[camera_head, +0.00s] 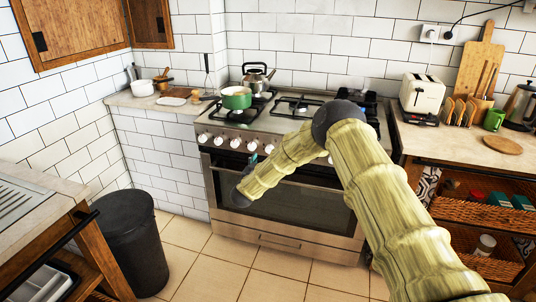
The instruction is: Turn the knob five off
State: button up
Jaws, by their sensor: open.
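The steel stove (290,118) stands against the back wall with a row of several white knobs (235,143) along its front. Counted from the left, knob five (268,148) shows just left of my forearm; its turn angle is too small to read. My arm crosses in front of the stove and hides the right part of the knob row. My gripper (253,160) is mostly hidden behind my wrist; only a small teal and dark part shows, open, just below the knobs in the picture. I cannot tell whether it touches a knob.
A green pot (236,98) and a kettle (258,76) stand on the stove. The oven door handle (290,180) runs below the knobs. A dark bin (132,240) stands at left; a wooden counter with a toaster (421,96) is at right. Tiled floor (210,265) in front is clear.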

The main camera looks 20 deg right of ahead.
jog(key=x, duration=0.8)
jog(key=shift+f, duration=0.1)
jog(key=c, duration=1)
